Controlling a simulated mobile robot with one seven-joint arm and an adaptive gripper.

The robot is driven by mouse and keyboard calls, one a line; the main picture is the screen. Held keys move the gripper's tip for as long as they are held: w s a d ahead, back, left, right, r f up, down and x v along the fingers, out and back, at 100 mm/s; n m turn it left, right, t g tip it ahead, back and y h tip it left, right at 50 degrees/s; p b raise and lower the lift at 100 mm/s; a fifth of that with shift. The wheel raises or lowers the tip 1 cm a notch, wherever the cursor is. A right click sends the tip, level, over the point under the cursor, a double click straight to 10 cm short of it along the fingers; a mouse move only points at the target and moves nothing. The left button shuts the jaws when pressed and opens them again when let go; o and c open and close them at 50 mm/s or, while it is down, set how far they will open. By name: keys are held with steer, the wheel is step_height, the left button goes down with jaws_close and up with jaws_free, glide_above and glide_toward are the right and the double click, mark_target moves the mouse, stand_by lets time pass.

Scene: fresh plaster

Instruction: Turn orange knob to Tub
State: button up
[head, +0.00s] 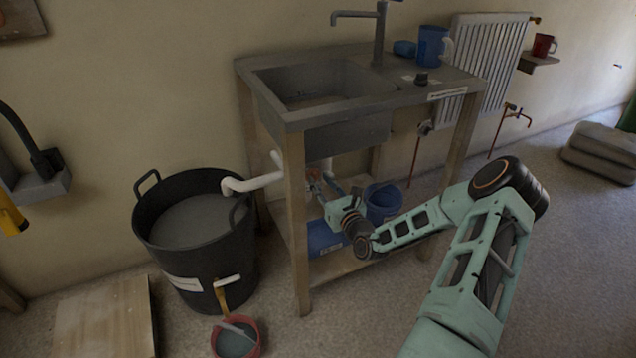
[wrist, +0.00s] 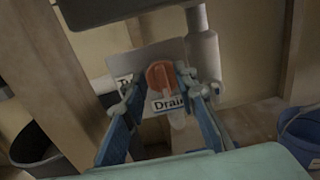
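The orange knob (wrist: 158,74) sits on a pale plate under the sink, in the middle of the wrist view. A label reading "Drain" (wrist: 168,103) is just below it. A partly hidden label starting "Tu" (wrist: 124,79) is at its left. My gripper (wrist: 158,84) is open, with one finger on each side of the knob. A gap shows at the left finger; whether the right finger touches the knob I cannot tell. In the head view my gripper (head: 322,186) reaches under the sink, and the knob is too small to read there.
The sink bench (head: 292,160) has wooden legs close around my arm. A black tub (head: 190,262) stands left, with a white pipe (head: 255,183) over its rim. A blue bucket (head: 382,204) is on the lower shelf. Free floor lies at the right.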

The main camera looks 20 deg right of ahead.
mark_target(314, 177)
steer(key=shift+w, duration=1.1)
jaws_close()
